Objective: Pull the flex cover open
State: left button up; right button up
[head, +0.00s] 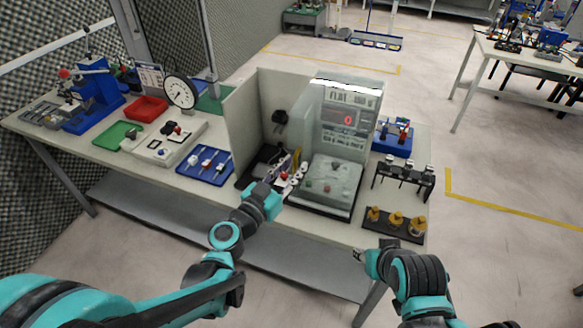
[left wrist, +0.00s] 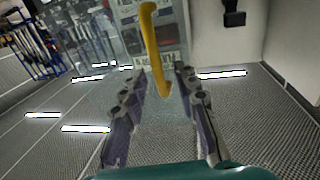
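The flex cover appears as a clear, see-through panel (head: 307,118) on the grey tester (head: 348,115) with a red lit display. In the left wrist view a yellow bar handle (left wrist: 149,45) stands in front of the clear panel, its lower end between my fingers. My left gripper (head: 287,165) is at the tester's left front; in the left wrist view its two fingers (left wrist: 162,76) are spread, with a gap on each side of the handle. The handle is hard to make out in the head view. My right gripper (head: 357,255) is low by the table's front edge, its fingers too small to judge.
Light walls (head: 250,112) enclose the tester's left and back. A blue tray (head: 205,165) with tools lies left. A black rack (head: 404,179) and a board with brass parts (head: 394,223) stand right. The floor in front of the table is open.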

pick_arm(q)
jog(key=v, duration=1.2)
jog(key=shift+f, duration=0.1)
notch_tip(320, 180, down, 7)
jog(key=s+n+g+y, duration=0.2)
jog(key=s+g+y, duration=0.1)
jog(key=g, duration=0.3)
jog(key=s+a+f+n+g+y, duration=0.1)
jog(key=s+a+n+y, duration=0.3)
jog(key=a, duration=0.6)
jog(key=shift+s+a+f+g+y, duration=0.35)
jog(key=shift+s+g+y, duration=0.3)
jog(key=shift+y, duration=0.45)
